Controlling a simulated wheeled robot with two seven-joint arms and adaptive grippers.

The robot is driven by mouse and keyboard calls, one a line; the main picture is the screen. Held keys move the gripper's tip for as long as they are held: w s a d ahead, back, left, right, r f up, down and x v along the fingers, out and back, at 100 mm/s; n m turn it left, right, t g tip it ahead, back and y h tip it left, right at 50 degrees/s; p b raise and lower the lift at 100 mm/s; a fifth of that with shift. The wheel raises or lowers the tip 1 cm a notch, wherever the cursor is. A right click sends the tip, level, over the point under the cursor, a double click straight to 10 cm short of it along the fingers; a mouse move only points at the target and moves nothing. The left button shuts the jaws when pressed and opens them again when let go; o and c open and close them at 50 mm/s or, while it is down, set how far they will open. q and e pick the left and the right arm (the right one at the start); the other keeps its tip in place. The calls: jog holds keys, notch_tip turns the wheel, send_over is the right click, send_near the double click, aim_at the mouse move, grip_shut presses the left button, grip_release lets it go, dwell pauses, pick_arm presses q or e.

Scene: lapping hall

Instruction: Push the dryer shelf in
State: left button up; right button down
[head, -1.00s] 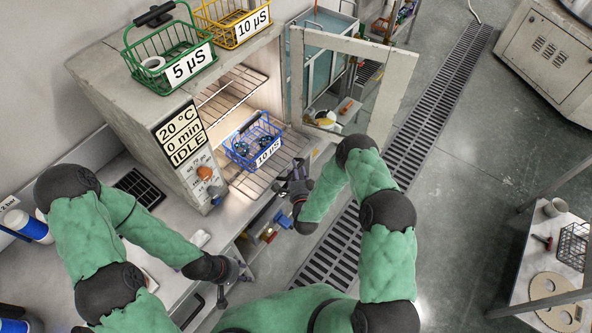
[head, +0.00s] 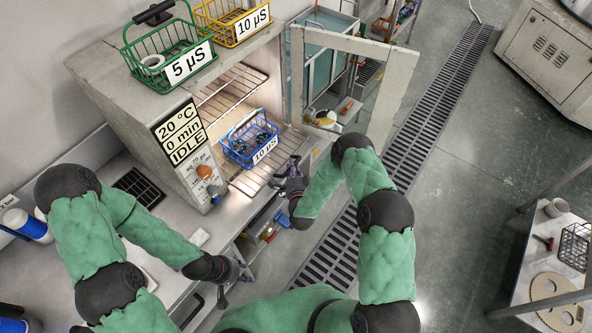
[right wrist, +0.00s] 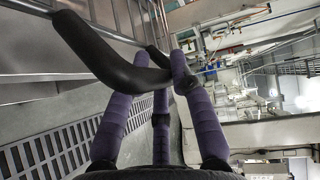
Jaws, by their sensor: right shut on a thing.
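The dryer (head: 113,92) stands open on the bench. Its lower wire shelf (head: 249,183) sticks out of the front and carries a blue basket (head: 236,152) marked 10 µS. My right gripper (head: 292,172) is at the front edge of this shelf. In the right wrist view, its purple fingers are closed around a black bent handle (right wrist: 105,58); the exact contact is partly hidden. My left gripper (head: 236,279) hangs over the bench front, away from the dryer; its jaw state is unclear.
The dryer door (head: 357,48) is swung open to the right, beyond my right arm. An upper wire shelf (head: 232,90) is inside. A green basket (head: 135,62) and a yellow basket (head: 215,25) stand on top. A floor grate (head: 440,105) runs on the right.

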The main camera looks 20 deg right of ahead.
aim_at(249, 143)
jog(key=w+a+b, duration=0.4)
jog(key=w, duration=0.1)
jog(key=w+a+b, duration=0.4)
jog(key=w, duration=0.2)
jog(key=w+a+b, duration=0.5)
jog(key=shift+w+a+f, duration=0.1)
jog(key=shift+w, duration=0.3)
jog(key=shift+w+a, duration=0.3)
jog(key=shift+w, duration=0.15)
jog(key=shift+r+b, duration=0.25)
jog(key=shift+b, duration=0.1)
jog(key=shift+w, duration=0.1)
jog(key=c, duration=1.4)
grip_release()
jog(key=shift+r, duration=0.1)
jog(key=shift+c, duration=0.2)
jog(key=o, duration=0.4)
jog(key=shift+w+a, duration=0.1)
jog(key=shift+f, duration=0.2)
